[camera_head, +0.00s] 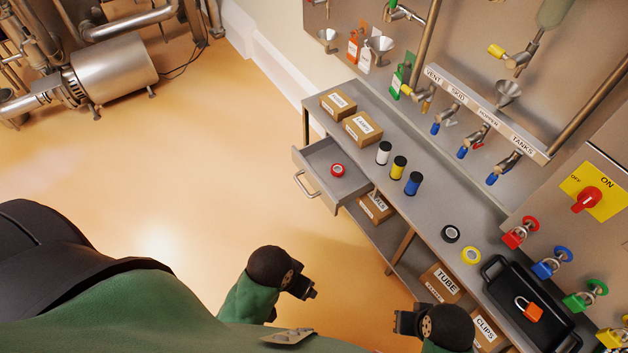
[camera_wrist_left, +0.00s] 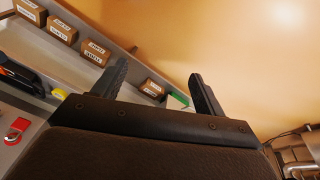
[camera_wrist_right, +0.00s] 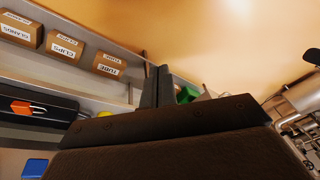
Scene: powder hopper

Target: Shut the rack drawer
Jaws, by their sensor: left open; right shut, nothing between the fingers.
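The rack drawer (camera_head: 326,172) is pulled out from the left end of the grey rack, with its bar handle (camera_head: 305,186) on the front. A red tape roll (camera_head: 338,170) lies inside it. My left gripper (camera_head: 312,291) is below the drawer in the head view, apart from it, over the floor. It is open and empty in the left wrist view (camera_wrist_left: 157,80). My right gripper (camera_head: 398,321) is in front of the rack's right part, apart from the drawer. Its fingers are together with nothing between them in the right wrist view (camera_wrist_right: 155,88).
Cartons (camera_head: 362,127), several cylinders (camera_head: 399,167) and tape rolls (camera_head: 450,233) stand on the rack top. A black tray (camera_head: 500,270) holds an orange padlock (camera_head: 528,309). More boxes (camera_head: 441,283) sit on the lower shelf. The floor left of the drawer is clear.

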